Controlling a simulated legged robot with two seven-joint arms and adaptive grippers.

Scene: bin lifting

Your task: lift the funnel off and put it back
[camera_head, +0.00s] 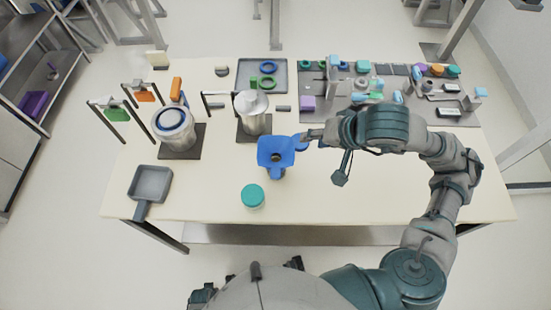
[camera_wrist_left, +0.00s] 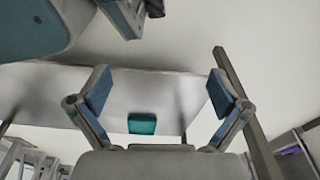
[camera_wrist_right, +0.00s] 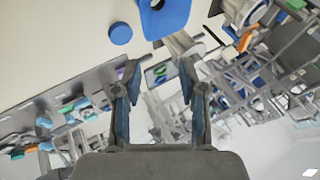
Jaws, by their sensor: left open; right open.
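The blue funnel (camera_head: 276,152) sits near the middle of the table, with its wide square mouth up and its lower part on a small container that is mostly hidden. In the right wrist view the funnel (camera_wrist_right: 166,14) shows at the top, beyond the fingertips. My right gripper (camera_head: 307,137) is just right of the funnel; its open fingers (camera_wrist_right: 158,69) hold nothing. A blue round lid (camera_wrist_right: 120,33) lies beside the funnel, partly hidden by the gripper in the head view. My left gripper (camera_wrist_left: 160,90) is open and empty, away from the funnel.
A teal-lidded jar (camera_head: 252,196) stands in front of the funnel. A metal canister (camera_head: 253,118) stands behind it, and a blue-ringed pot (camera_head: 176,138) to the left. A grey scoop-like tray (camera_head: 150,183) lies front left. Small parts crowd the back-right mat (camera_head: 313,85). The front right is clear.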

